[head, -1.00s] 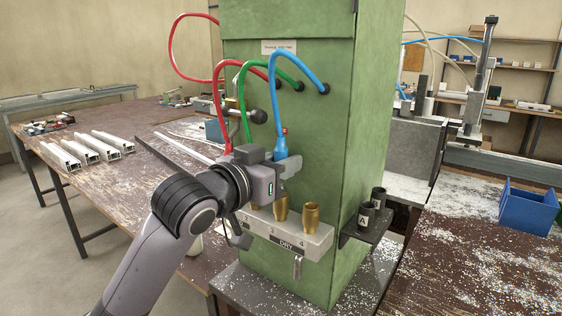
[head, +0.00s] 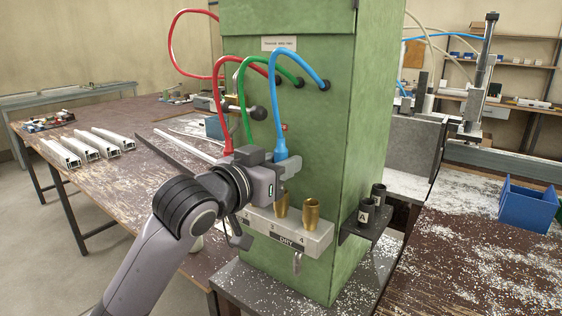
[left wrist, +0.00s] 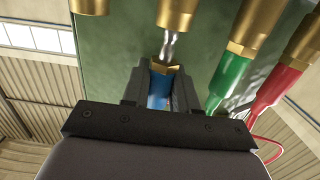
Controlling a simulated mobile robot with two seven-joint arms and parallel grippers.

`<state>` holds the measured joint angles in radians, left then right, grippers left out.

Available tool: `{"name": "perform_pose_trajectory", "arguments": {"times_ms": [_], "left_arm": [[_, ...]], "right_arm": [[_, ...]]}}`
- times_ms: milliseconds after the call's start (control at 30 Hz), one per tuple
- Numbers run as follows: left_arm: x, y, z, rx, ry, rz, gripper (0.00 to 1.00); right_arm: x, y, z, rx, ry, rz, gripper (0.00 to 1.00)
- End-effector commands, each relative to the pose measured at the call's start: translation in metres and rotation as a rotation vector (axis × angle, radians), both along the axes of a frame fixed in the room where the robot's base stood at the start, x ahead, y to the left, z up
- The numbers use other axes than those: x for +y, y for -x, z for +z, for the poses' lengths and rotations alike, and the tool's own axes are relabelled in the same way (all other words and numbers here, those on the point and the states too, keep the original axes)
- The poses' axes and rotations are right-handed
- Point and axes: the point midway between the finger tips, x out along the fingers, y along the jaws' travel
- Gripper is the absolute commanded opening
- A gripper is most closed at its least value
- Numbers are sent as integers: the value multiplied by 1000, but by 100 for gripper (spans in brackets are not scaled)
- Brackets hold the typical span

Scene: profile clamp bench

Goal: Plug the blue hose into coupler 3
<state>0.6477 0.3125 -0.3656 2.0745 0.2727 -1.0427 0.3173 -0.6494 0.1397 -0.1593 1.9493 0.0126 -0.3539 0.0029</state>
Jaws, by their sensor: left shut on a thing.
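My left gripper (head: 287,170) is shut on the end of the blue hose (head: 276,110), holding it upright in front of the green cabinet. Coupler 3 (head: 281,204), a brass socket on the grey block, stands just under the held end. In the left wrist view, my gripper (left wrist: 160,88) grips the blue plug (left wrist: 157,92). Its silver tip (left wrist: 170,45) points at the mouth of coupler 3 (left wrist: 177,12); I cannot tell whether it has entered. Coupler 4 (head: 312,214) is empty. My right gripper is not in view.
The green hose (left wrist: 230,78) and red hose (left wrist: 276,90) sit in the neighbouring couplers, close beside my gripper. A dark bracket with two black cups (head: 366,211) is right of the block. A blue bin (head: 528,209) stands on the right bench.

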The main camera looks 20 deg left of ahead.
Motion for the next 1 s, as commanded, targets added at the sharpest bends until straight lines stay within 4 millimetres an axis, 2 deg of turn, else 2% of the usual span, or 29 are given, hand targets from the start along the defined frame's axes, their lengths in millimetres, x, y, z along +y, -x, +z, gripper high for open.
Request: {"name": "perform_pose_trajectory", "arguments": {"times_ms": [1000], "left_arm": [[0, 0, -5, -2, 0, 0, 0]], "right_arm": [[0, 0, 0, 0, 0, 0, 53]]}}
